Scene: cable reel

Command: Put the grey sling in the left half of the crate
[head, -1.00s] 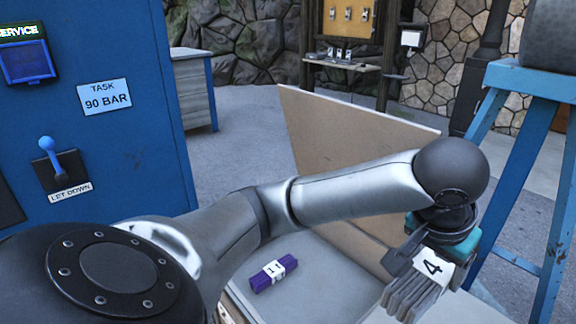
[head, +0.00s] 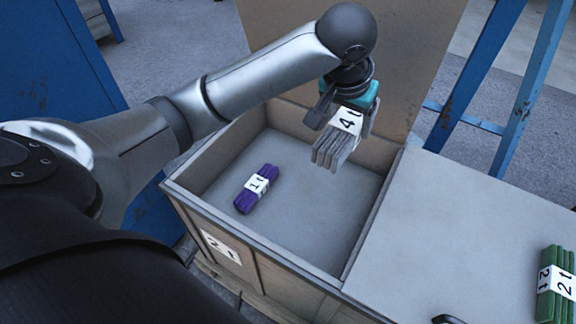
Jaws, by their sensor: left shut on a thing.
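The grey sling (head: 329,152), a folded bundle with a white "4t" label, hangs from my left gripper (head: 350,115). The gripper is shut on it, and its fingers are partly hidden. My left gripper holds the sling above the back right of this open part, seemingly clear of the floor and walls. A purple sling (head: 256,188) labelled "1t" lies on the floor at the left. My right gripper is out of view.
A grey flat surface (head: 440,235) covers the right side, level with the crate's rim. A tan upright board (head: 420,60) stands behind the crate. A blue frame (head: 480,80) stands at the back right.

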